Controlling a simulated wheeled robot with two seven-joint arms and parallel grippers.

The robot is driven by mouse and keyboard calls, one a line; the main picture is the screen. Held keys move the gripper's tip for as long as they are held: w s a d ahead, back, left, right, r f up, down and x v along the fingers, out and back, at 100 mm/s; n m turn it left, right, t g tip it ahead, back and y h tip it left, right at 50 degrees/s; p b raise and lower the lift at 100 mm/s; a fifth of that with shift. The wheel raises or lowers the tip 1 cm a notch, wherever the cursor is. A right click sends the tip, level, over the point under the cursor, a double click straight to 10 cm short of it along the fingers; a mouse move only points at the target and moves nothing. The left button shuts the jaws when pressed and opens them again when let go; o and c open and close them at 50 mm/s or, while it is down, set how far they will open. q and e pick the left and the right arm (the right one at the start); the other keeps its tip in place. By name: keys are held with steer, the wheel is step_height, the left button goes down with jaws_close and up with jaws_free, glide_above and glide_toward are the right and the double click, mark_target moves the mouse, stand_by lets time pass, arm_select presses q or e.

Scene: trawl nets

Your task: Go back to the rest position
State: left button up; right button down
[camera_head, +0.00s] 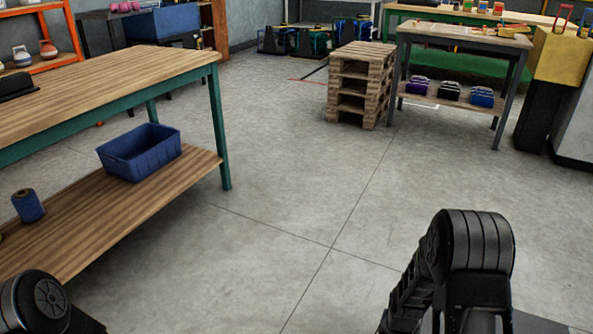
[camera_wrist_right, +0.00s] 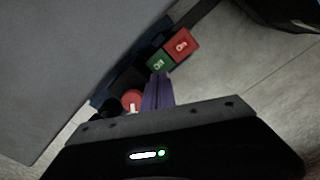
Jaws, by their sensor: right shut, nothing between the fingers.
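My right gripper (camera_wrist_right: 159,88) shows in the right wrist view, with its purple fingers together and nothing between them. In the head view, only black links of my arms show at the bottom left and bottom right corners. Neither gripper shows in the head view, and my left gripper is in no frame.
A wooden-topped workbench (camera_head: 120,80) with green legs stands at the left. A blue bin (camera_head: 140,165) and a blue spool (camera_head: 28,205) are on its lower shelf. Wooden pallets (camera_head: 360,85) are stacked at the back. The floor (camera_head: 300,220) between is clear.

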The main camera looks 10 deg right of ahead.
steer(key=m, duration=0.1)
steer(key=w+a+m+t, duration=0.1)
steer(key=shift+w+a+f+m, duration=0.25)
steer(key=shift+f+m, duration=0.05)
steer(key=shift+f, duration=0.1)
steer(key=s+a+f+m+y, duration=0.2)
steer(key=s+a, duration=0.5)
steer(key=a, duration=0.4)
steer(key=s+a+f+m+y, duration=0.2)
steer(key=s+a, duration=0.4)
steer(key=a, duration=0.5)
arm_select(q)
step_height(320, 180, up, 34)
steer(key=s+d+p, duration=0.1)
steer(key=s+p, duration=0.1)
steer(key=p, duration=3.1)
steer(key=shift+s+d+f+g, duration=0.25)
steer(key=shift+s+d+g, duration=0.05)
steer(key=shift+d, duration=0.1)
arm_select(e)
step_height(320, 180, up, 34)
steer(key=s+a, duration=0.1)
steer(key=s, duration=0.2)
steer(key=shift+a+f, duration=0.15)
steer(key=shift+a, duration=0.05)
steer(key=shift+w, duration=0.1)
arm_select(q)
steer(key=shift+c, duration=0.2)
